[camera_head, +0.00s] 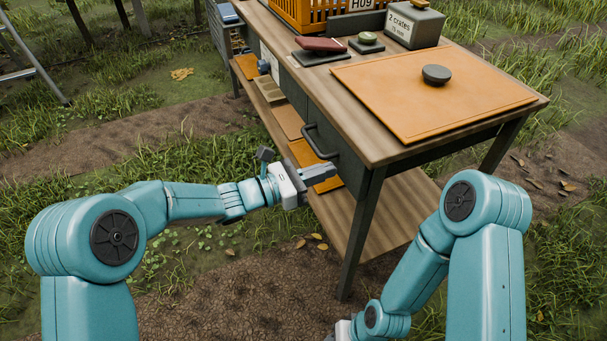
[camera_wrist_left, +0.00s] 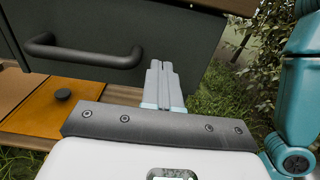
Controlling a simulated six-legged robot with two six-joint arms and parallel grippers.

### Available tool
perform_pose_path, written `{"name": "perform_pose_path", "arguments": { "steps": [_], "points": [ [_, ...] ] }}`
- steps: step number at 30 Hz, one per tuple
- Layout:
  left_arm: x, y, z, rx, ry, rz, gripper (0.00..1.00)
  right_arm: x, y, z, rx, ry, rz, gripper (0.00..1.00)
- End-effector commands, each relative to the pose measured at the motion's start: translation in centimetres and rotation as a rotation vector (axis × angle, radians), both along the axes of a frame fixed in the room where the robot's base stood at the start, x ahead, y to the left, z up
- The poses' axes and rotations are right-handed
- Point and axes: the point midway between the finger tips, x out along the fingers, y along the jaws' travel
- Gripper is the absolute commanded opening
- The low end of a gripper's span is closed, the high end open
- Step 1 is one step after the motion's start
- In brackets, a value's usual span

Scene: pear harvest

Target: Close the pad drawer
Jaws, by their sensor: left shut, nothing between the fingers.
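The drawer has a dark grey front (camera_head: 345,160) under the near long side of the wooden table, with a dark bar handle (camera_head: 318,143). In the left wrist view the drawer front (camera_wrist_left: 185,45) and handle (camera_wrist_left: 85,52) are close. The front looks near the table edge; I cannot tell whether a small gap is left. My left gripper (camera_head: 322,172) is shut and empty, its fingertips (camera_wrist_left: 160,66) by the drawer front, to the right of the handle. Contact is unclear. My right gripper shows only a white piece at the bottom edge; its fingers are out of frame.
On the tabletop lie an orange mat (camera_head: 405,98) with a dark round knob (camera_head: 436,74), a grey box (camera_head: 414,27) and an orange crate (camera_head: 310,12). The lower shelf (camera_head: 375,222) carries orange boards. A table leg (camera_head: 360,235) stands right of my left gripper.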

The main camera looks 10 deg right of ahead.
Motion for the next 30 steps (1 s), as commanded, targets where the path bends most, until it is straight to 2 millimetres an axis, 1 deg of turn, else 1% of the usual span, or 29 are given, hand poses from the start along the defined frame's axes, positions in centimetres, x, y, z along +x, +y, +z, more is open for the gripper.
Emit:
{"name": "perform_pose_path", "arguments": {
  "steps": [3,12,15,18,21,27,29,30],
  "points": [
    [0.1,1.3,0.0,-0.001,0.002,0.001,0.0,0.0,0.0,0.3,0.0,0.001,0.001,0.43],
    [-1.3,7.0,0.1,0.002,0.005,0.003,0.0,0.0,0.0,1.6,0.0,0.0,0.001,0.43],
    [-1.7,8.5,0.1,0.001,0.004,0.001,0.0,0.0,0.0,1.9,0.0,0.0,0.001,0.43],
    [-2.0,9.7,0.0,0.001,0.003,0.0,0.0,0.0,0.0,2.1,0.0,0.0,0.001,0.43],
    [-2.2,10.3,-0.1,0.001,0.003,-0.001,0.0,0.0,0.0,2.2,0.0,0.0,0.001,0.43],
    [-2.4,10.5,-0.2,0.002,0.003,-0.003,0.0,0.0,0.0,2.2,0.0,0.0,0.001,0.43],
    [-2.7,10.4,-0.7,0.019,0.006,-0.01,0.0,0.0,0.0,2.1,0.0,0.0,0.001,0.43],
    [-3.1,10.4,-1.6,0.047,0.01,-0.02,0.0,0.0,0.0,2.1,0.0,0.0,0.001,0.43]
  ]
}}
